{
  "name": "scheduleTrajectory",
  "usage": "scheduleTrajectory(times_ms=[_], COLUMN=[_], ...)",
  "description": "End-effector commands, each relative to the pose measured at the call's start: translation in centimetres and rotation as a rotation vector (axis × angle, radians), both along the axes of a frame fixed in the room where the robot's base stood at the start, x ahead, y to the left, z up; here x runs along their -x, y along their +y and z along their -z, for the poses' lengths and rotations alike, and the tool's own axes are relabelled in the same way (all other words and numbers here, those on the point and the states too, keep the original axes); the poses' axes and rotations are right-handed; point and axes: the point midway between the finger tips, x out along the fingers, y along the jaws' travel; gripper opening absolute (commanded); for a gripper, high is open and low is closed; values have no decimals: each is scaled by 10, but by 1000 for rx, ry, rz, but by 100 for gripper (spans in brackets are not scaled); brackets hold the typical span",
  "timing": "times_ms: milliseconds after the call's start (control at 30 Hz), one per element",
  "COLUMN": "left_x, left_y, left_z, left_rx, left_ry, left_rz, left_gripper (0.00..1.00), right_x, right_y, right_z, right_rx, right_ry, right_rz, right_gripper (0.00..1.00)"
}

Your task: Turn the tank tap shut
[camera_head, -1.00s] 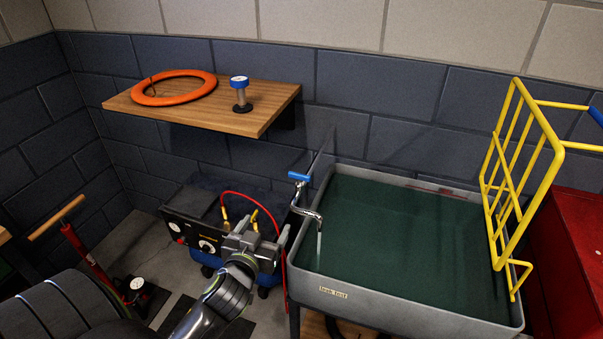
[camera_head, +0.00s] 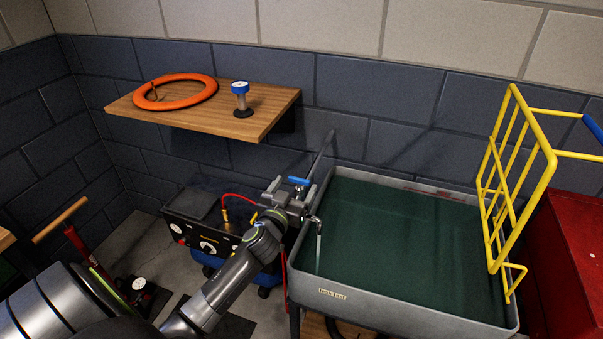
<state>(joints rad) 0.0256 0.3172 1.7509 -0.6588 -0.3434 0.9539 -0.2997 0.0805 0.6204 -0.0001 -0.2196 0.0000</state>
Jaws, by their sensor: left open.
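The tank tap has a blue lever handle (camera_head: 299,181) and a metal spout (camera_head: 317,220) over the left edge of the grey tank (camera_head: 420,312). A thin pale stream hangs below the spout into the tank's dark green contents. My left gripper (camera_head: 292,190) is open, with its jaws at the tap, close to the blue handle. The gripper hides most of the tap's body. I cannot tell whether a finger touches the handle. My right gripper is not in view.
A wooden wall shelf (camera_head: 262,118) above left holds an orange ring (camera_head: 176,101) and a blue-topped gauge (camera_head: 240,96). A compressor (camera_head: 200,235) stands left of the tank. A yellow rack (camera_head: 520,180) stands at its right edge, near a red cabinet (camera_head: 575,260).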

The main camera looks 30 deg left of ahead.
Motion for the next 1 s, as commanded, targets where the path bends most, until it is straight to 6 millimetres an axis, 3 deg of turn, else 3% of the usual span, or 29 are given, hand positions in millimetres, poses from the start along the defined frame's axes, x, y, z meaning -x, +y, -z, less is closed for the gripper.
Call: scheduleTrajectory(times_ms=[300, 800, 1000], left_x=[-44, -56, -56], left_y=[9, 12, 12], left_z=[-1, 0, 0], left_rx=[0, 0, 0], left_ry=[-1, 0, 0], left_rz=[1, 0, 0], left_gripper=[78, 78, 52], right_x=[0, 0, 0], right_y=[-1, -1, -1], right_z=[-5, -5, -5], right_rx=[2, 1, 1], right_ry=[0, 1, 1], right_rz=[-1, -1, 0], right_gripper=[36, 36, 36])
